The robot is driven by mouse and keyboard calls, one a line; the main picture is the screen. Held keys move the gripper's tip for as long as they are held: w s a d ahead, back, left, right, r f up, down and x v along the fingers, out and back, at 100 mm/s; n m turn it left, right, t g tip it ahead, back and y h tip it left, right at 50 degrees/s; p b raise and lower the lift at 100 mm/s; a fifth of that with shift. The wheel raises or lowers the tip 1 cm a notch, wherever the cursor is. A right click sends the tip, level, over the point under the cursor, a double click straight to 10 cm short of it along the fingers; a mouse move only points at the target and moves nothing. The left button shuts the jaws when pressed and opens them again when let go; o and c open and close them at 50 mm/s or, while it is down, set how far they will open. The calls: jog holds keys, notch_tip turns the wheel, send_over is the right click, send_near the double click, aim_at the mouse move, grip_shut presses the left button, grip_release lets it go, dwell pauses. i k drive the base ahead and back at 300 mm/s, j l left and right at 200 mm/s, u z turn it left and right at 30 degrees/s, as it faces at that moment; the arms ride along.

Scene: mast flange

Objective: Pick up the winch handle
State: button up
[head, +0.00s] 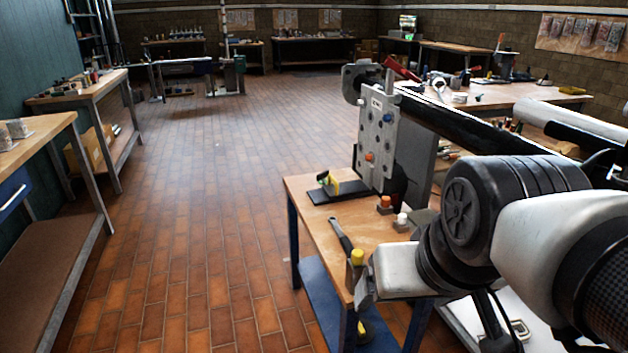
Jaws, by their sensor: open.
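A dark handle-like tool (341,236) lies on the wooden top of the small workbench (305,188); it may be the winch handle, but I cannot tell for sure. A red lever-like part (401,69) shows near the top of the upright grey mast flange plate (377,130).
A black mat (338,193) holds a small yellow-and-black item (328,182). The mast (470,128) extends to the right. The tiled floor (200,220) left is clear.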

aim_at(347, 246)
jog(key=k, duration=0.2)
jog(key=i+j+z, duration=0.4)
jog(key=i+j, duration=0.15)
jog(key=j, duration=0.15)
jog(key=i+j+z, duration=0.2)
jog(key=j, duration=0.2)
jog(key=i, duration=0.05)
